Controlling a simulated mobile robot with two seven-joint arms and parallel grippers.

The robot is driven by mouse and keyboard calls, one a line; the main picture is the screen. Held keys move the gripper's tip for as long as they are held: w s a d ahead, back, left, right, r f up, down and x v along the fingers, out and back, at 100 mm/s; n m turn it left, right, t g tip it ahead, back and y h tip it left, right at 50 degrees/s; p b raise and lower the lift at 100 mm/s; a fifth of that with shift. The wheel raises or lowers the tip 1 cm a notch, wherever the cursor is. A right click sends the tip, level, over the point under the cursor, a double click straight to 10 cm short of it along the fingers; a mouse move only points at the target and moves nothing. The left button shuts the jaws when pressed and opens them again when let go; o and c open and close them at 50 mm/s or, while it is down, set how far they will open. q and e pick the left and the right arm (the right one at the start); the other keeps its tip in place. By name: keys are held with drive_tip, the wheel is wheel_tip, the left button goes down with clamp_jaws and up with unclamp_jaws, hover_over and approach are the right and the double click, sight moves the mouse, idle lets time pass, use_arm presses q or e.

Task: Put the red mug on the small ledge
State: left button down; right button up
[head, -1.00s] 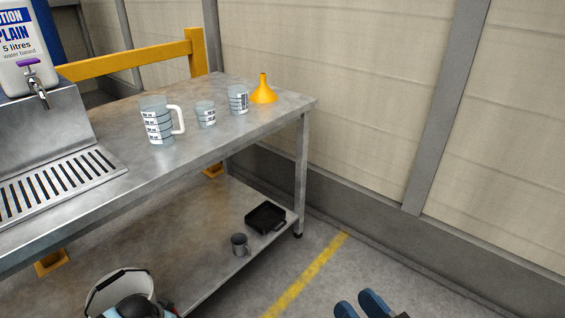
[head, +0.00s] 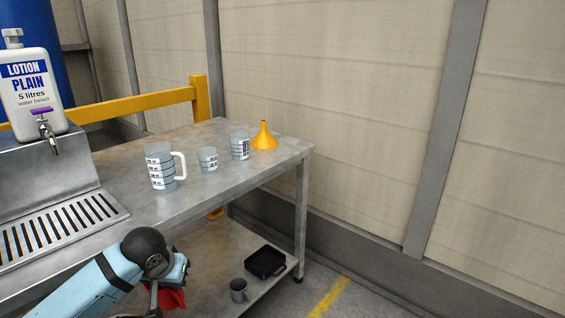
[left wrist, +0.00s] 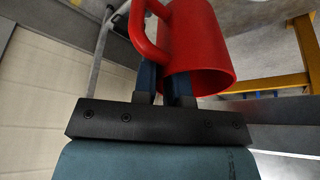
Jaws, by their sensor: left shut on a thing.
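The red mug (left wrist: 205,45) is large in the left wrist view, its handle toward the left. My left gripper (left wrist: 165,82) is shut on it near the handle; whether the fingers grip the handle or the wall is unclear. In the head view a red part of the mug (head: 172,299) shows at the lower left, below the bench top's front edge and mostly behind my left wrist. A raised metal stand with a slatted drip grate (head: 60,228) is on the bench; I cannot tell which surface is the small ledge. My right gripper is out of view.
On the metal bench (head: 240,188) are a handled measuring jug (head: 160,168), two smaller beakers (head: 207,159) and a yellow funnel (head: 263,137). A lotion bottle (head: 33,88) tops the stand. A grey mug (head: 239,290) and black tray (head: 265,262) are on the lower shelf.

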use_arm(q)
drive_tip(key=w+p+v, duration=0.2)
drive_tip(key=p+v, duration=1.7)
drive_tip(key=w+r+p+v, duration=0.1)
drive_tip(key=w+p+v, duration=0.1)
drive_tip(key=p+v, duration=1.7)
drive_tip(key=shift+d+r, duration=0.45)
drive_tip(key=shift+d, duration=0.1)
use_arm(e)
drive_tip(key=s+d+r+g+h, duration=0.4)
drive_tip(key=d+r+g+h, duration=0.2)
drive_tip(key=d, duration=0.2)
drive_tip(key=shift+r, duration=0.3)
